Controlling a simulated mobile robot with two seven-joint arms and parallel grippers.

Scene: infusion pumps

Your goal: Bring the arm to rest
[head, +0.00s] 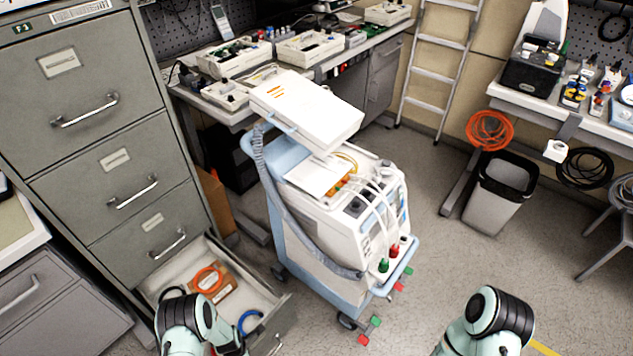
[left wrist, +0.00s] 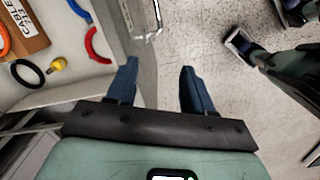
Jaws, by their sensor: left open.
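My left arm (head: 190,325) comes in at the bottom of the head view, beside the open bottom drawer of the grey cabinet; its gripper is hidden there. In the left wrist view my left gripper (left wrist: 158,88) is open and empty, its two dark blue fingers apart. The drawer's front edge and handle (left wrist: 157,15) lie just beyond the fingers, and bare floor shows to the right. My right arm (head: 490,322) shows at the bottom right of the head view. Its gripper is not in view.
The open drawer (head: 287,305) holds a cardboard box (head: 218,285), an orange ring (head: 208,279) and a blue-red tool (left wrist: 90,30). A white medical machine on a wheeled cart (head: 300,230) stands mid-floor. A bin (head: 497,195) stands at right. Floor between cart and bin is clear.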

